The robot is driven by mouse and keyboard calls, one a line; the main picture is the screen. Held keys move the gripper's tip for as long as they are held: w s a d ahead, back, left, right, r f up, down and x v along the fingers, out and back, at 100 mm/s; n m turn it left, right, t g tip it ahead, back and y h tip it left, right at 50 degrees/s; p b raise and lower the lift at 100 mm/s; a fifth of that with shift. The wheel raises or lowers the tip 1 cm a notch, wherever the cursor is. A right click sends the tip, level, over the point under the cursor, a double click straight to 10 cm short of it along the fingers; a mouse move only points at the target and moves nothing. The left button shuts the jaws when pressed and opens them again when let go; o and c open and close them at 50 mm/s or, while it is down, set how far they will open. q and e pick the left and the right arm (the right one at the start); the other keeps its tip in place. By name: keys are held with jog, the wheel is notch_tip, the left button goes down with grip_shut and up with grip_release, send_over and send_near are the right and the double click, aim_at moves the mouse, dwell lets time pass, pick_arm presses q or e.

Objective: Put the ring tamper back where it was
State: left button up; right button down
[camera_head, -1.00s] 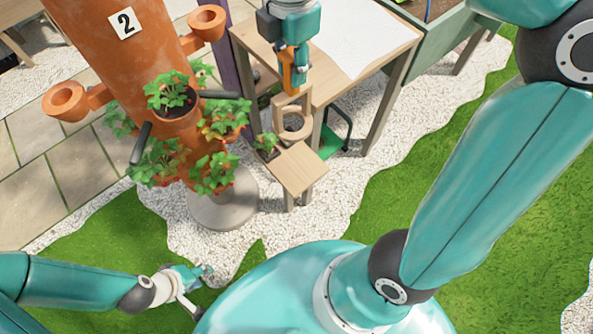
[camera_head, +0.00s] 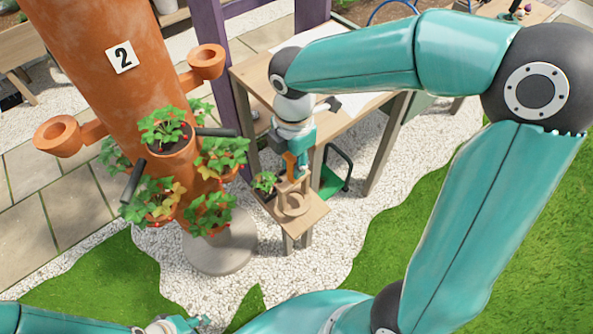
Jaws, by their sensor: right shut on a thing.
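The ring tamper (camera_head: 291,187) is a pale wooden tool with a ring at its lower end. My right gripper (camera_head: 291,172), with orange fingers, is shut on its upper part from above. The ring is over the small wooden stand (camera_head: 313,214), at or just above its top; I cannot tell whether it touches. My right arm reaches in from the right and hides part of the workbench. My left gripper (camera_head: 187,323) is low at the bottom edge, partly cut off, away from the tamper; its jaws are too small to read.
A small potted plant (camera_head: 264,182) stands close left of the tamper. The terracotta tower (camera_head: 95,55), marked 2, carries strawberry plants and side cups at left. The wooden workbench (camera_head: 252,72) is behind. White gravel (camera_head: 330,243) and grass lie in front.

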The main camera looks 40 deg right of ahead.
jog(key=shift+f+b, duration=0.3)
jog(key=shift+f, duration=1.6)
jog(key=c, duration=0.8)
grip_release()
notch_tip(320, 180, up, 12)
jog(key=shift+r+p, duration=0.15)
jog(key=shift+p, duration=1.1)
